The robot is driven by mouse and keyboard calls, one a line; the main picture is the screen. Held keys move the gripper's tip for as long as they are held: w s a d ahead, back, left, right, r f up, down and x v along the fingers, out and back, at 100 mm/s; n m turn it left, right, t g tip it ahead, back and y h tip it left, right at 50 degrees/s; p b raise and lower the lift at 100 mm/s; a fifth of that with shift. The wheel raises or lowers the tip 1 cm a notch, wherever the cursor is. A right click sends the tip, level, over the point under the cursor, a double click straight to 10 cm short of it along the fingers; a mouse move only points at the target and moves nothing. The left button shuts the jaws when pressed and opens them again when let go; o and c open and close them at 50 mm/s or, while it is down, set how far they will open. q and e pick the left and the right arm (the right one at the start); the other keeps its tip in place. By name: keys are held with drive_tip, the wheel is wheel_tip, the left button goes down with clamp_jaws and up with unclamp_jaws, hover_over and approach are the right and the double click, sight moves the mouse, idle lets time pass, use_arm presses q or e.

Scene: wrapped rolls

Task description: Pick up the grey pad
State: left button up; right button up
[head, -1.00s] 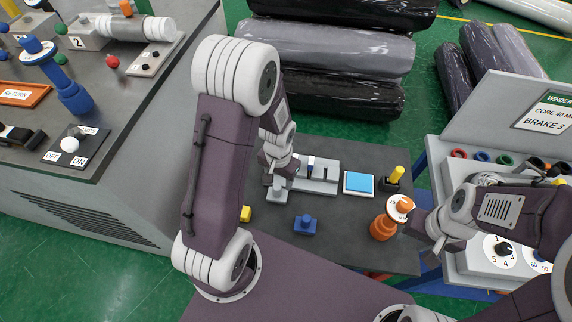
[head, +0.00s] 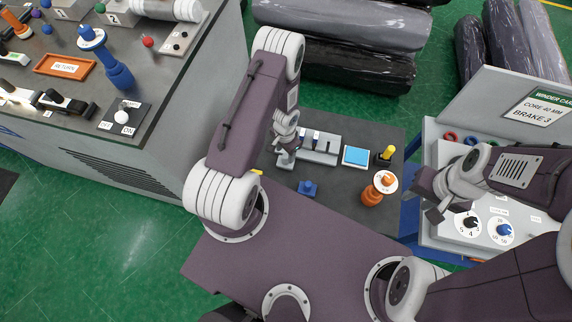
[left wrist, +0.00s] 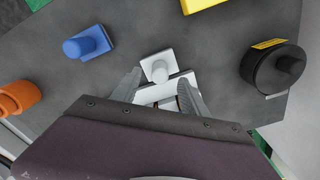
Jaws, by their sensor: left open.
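The grey pad (left wrist: 149,60), a light grey square plate with a round knob on top, lies on the dark tabletop in the left wrist view. My left gripper (left wrist: 160,78) is open, with its fingertips pointing at the pad and the knob just beyond and between them. I cannot tell whether the fingers touch it. In the head view my left gripper (head: 284,161) is low over the table's left part and mostly hides the pad. My right gripper (head: 430,198) is at the right, over the table edge near the grey console; its finger opening is unclear.
A blue knob block (head: 308,188), an orange knob piece (head: 372,195), a grey slotted rack (head: 318,152), a blue-topped tray (head: 356,156) and a yellow-handled black piece (head: 386,154) stand on the table. Wrapped rolls (head: 345,65) lie behind. A control console (head: 510,185) stands at right.

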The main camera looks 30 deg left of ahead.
sight(285, 156)
use_arm(q)
drive_tip(key=shift+f, duration=0.1)
wheel_tip(285, 156, down, 5)
drive_tip(key=b, duration=0.5)
drive_tip(key=shift+f+b, duration=0.15)
drive_tip(key=shift+b, duration=0.2)
drive_tip(key=shift+r, duration=0.2)
clamp_jaws()
